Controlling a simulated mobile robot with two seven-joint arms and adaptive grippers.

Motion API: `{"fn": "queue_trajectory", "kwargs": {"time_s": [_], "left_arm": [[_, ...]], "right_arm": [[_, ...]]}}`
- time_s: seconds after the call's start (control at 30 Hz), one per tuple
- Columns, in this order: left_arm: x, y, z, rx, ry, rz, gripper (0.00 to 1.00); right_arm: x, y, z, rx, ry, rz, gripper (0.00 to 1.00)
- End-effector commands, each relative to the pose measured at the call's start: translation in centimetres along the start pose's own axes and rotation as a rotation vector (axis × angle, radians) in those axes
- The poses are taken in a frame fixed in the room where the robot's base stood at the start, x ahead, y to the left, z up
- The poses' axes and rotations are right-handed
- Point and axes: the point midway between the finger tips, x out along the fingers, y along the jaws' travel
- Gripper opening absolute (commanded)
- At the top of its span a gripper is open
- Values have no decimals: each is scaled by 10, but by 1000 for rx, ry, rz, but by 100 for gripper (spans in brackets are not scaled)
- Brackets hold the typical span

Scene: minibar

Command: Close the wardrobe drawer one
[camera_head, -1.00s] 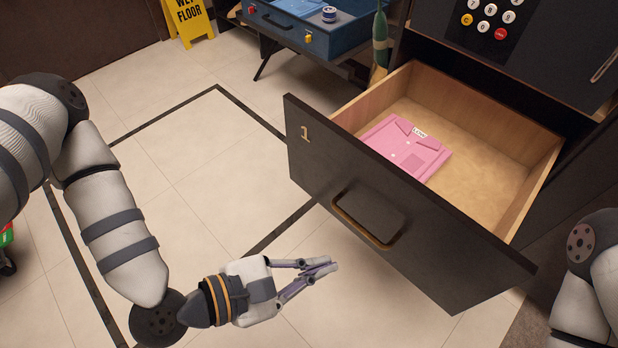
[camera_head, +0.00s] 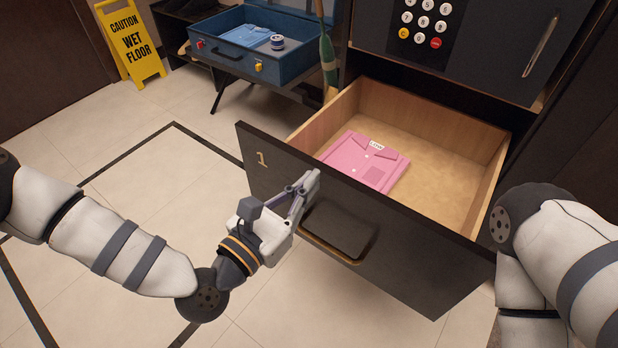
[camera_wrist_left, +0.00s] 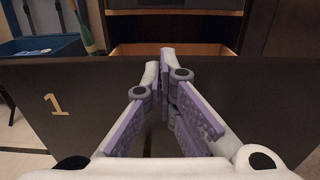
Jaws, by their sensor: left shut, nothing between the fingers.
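The wardrobe drawer one (camera_head: 268,178) stands pulled out, its dark front marked with a gold 1 and fitted with a brass handle (camera_head: 330,248). My left gripper (camera_head: 308,184) is shut and empty, in front of the drawer's face, just left of and above the handle. In the left wrist view its fingers (camera_wrist_left: 166,85) are before the dark front (camera_wrist_left: 75,95); whether they touch it I cannot tell. My right arm shows at the right edge, but its gripper is out of view.
The dark cabinet with a keypad (camera_head: 425,25) rises behind the drawer. An open blue suitcase (camera_head: 240,55) on a stand is at the back left, beside a green bottle-shaped object (camera_head: 327,60). A yellow wet floor sign (camera_head: 132,45) stands further left. The tiled floor at left is clear.

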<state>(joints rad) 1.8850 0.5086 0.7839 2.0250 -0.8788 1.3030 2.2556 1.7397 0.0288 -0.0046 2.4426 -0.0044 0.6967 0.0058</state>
Motion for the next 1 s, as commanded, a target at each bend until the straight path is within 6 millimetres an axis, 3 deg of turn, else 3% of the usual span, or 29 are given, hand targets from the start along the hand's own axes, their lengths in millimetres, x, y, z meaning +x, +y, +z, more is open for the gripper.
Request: {"fn": "queue_trajectory", "kwargs": {"time_s": [0.67, 0.87, 1.0], "left_arm": [[20, 0, -3, -1, 1, 0, 0], [55, 0, -7, -2, 2, 0, 0], [91, 0, -10, -3, 3, 1, 0]], "right_arm": [[6, 0, 0, 0, -9, 0, 100], [28, 0, -1, 0, -39, 1, 100], [48, 0, -4, 0, -66, 2, 100]]}}
